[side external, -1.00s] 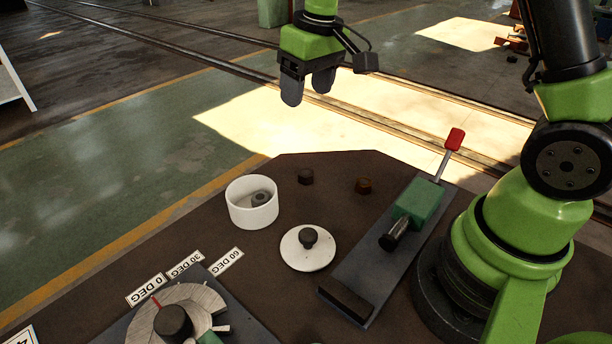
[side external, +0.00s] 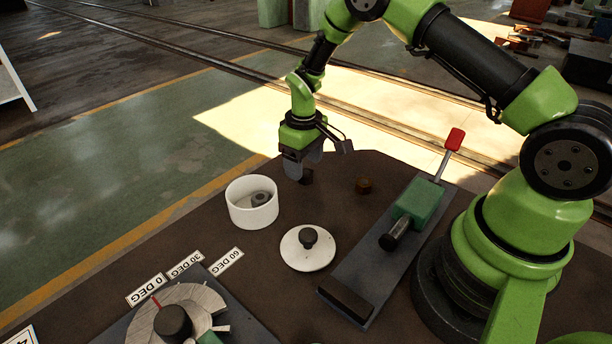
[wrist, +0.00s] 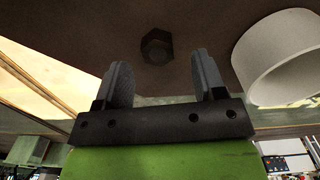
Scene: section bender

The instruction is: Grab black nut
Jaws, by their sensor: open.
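In the wrist view the dark hexagonal nut (wrist: 157,46) shows beyond the fingertips, between the lines of the two fingers. I cannot tell the exact height of the fingertips above the table.
A white pot (side external: 252,214) with a grey part inside stands just left; it also shows in the wrist view (wrist: 280,60). A white lid (side external: 307,258), a green clamp with red-tipped lever (side external: 418,203) and an angle bender (side external: 173,323) are nearer.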

